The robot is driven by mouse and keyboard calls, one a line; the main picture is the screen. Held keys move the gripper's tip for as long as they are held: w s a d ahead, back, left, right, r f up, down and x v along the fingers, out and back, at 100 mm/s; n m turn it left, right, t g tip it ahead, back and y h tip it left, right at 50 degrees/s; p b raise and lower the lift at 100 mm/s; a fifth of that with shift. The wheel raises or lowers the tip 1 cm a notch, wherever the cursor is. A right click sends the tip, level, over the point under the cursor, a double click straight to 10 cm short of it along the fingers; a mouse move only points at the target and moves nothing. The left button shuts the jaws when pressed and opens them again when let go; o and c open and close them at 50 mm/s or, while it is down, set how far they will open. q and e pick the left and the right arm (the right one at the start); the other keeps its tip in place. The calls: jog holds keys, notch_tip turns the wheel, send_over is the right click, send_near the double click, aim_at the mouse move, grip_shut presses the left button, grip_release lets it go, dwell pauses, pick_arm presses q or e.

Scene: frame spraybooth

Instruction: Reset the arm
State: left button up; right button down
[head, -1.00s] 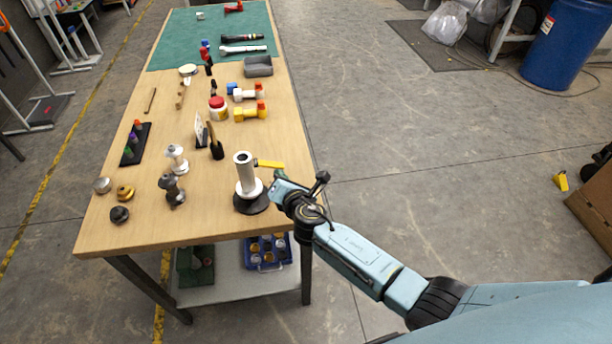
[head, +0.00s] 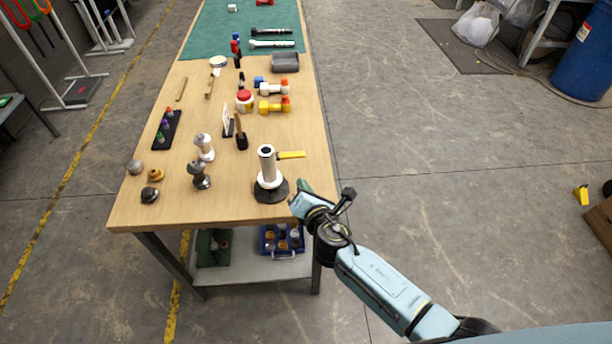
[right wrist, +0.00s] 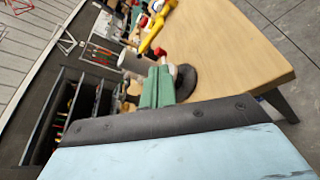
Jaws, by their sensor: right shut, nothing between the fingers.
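My right arm comes in from the lower right of the head view. Its gripper (head: 303,190) is at the table's near right corner, just right of a white upright cylinder on a dark round base (head: 270,176). A yellow-handled piece (head: 291,154) sticks out from the cylinder's right side. In the right wrist view the green fingers (right wrist: 157,86) are together with nothing between them, and the dark round base (right wrist: 185,82) shows beyond them. My left gripper is not in view.
The wooden table (head: 180,205) holds grey and white fittings (head: 199,176), a dark rack of coloured pieces (head: 165,130), a red-lidded jar (head: 244,101) and yellow fittings (head: 273,105). A green mat (head: 215,40) covers its far end.

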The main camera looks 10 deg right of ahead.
jog(key=shift+s+r, duration=0.1)
jog(key=shift+s, duration=0.3)
jog(key=s+d+f+m+g+h+b, duration=0.1)
jog(key=s+d+f+m+g+b, duration=0.25)
jog(key=s+f, duration=0.6)
jog(key=s+d+f+m+g+b, duration=0.25)
jog(key=s+f+m, duration=0.2)
jog(key=f, duration=0.95)
jog(key=s+d+f+m+g+h+b, duration=0.15)
jog(key=s+d+f+m+b, duration=0.3)
jog(key=f, duration=0.75)
jog(key=s+d+f+m+g+b, duration=0.2)
jog(key=s+f+m, duration=0.2)
jog(key=s, duration=0.6)
jog(key=s+d+f+m+g+b, duration=0.2)
jog(key=s+f+m, duration=0.3)
jog(key=s, duration=0.5)
jog(key=s+d+f+m+g+b, duration=0.2)
jog(key=s+f+m, duration=0.3)
jog(key=s, duration=0.5)
notch_tip(320, 180, down, 3)
jog(key=shift+d+r, duration=0.2)
jog(key=shift+d, duration=0.2)
